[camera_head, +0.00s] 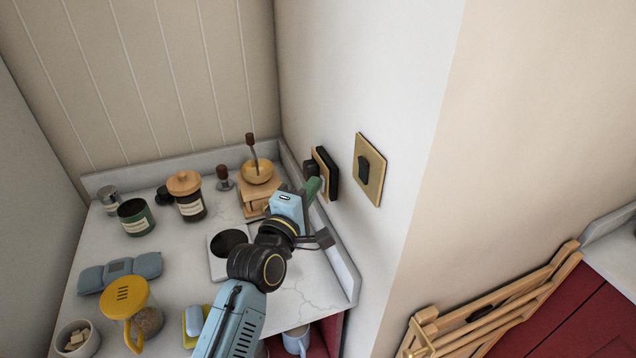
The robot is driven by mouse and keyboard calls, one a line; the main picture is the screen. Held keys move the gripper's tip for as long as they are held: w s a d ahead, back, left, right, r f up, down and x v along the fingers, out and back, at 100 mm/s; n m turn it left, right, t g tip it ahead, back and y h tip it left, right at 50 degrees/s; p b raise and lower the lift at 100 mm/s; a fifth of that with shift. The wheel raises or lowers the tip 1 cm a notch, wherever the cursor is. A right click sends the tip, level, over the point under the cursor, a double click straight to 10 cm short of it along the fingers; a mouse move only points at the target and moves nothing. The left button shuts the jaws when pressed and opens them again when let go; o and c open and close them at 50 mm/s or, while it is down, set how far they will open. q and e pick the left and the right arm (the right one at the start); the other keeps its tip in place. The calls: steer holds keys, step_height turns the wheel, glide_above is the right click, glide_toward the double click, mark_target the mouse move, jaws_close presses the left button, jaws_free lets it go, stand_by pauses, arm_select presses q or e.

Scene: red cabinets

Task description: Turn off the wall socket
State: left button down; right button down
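Two fittings are on the white side wall. The farther one (331,174) is black and tan, seen nearly edge-on, with a dark part standing out. The nearer one is a brass-coloured plate (374,181) with a black switch (364,167). I cannot tell which is the task's socket, or its on/off state. My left gripper (313,188) reaches up from the bottom over the counter. Its green tip is just in front of the lower part of the farther fitting. I cannot tell whether they touch, or whether the fingers are apart. My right gripper is not in view.
A raised ledge edges the wall. A folded wooden piece (490,308) leans at right.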

arm_select(q)
steer(key=shift+s+a, duration=0.1)
steer(key=w+a+v, duration=0.1)
steer(key=a+v, duration=0.1)
steer(key=v, duration=1)
steer(key=shift+s+a+r+p, duration=0.35)
steer(key=shift+a+r+p, duration=0.1)
steer(key=shift+r, duration=0.15)
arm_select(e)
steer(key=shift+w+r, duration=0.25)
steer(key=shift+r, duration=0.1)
